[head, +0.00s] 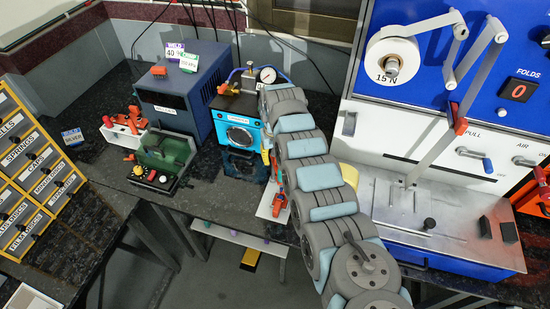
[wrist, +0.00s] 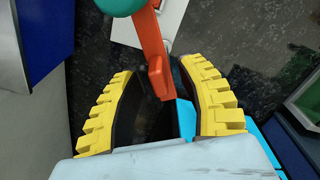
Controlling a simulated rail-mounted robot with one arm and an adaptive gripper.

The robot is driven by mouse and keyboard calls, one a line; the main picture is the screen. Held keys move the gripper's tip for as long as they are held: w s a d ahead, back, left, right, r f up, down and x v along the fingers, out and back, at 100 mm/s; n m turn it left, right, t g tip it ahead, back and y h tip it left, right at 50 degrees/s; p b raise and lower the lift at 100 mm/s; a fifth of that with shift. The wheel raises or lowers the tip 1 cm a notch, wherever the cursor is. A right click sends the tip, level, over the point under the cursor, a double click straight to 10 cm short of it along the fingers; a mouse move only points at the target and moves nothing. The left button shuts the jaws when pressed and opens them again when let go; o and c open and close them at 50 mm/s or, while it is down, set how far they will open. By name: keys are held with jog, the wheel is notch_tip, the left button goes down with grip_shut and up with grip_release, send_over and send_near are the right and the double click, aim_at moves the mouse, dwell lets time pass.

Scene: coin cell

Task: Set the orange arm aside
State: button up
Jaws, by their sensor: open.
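An orange arm (wrist: 154,45) shows in the wrist view, with a teal-green ball (wrist: 121,6) at its upper end. Its lower end lies between the two yellow-ridged fingers of my gripper (wrist: 157,72). The fingers are open, with a gap visible on each side of the orange piece. In the head view, orange parts (head: 278,204) show beside my arm, over a white plate (head: 265,209). My gripper there is mostly hidden behind my arm; only a bit of yellow finger (head: 265,157) shows.
A blue crimper-like machine (head: 238,134) with a gauge stands just left of my gripper. A green tray (head: 166,158) and a white rack (head: 124,132) stand further left.

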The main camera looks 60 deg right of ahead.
grip_shut()
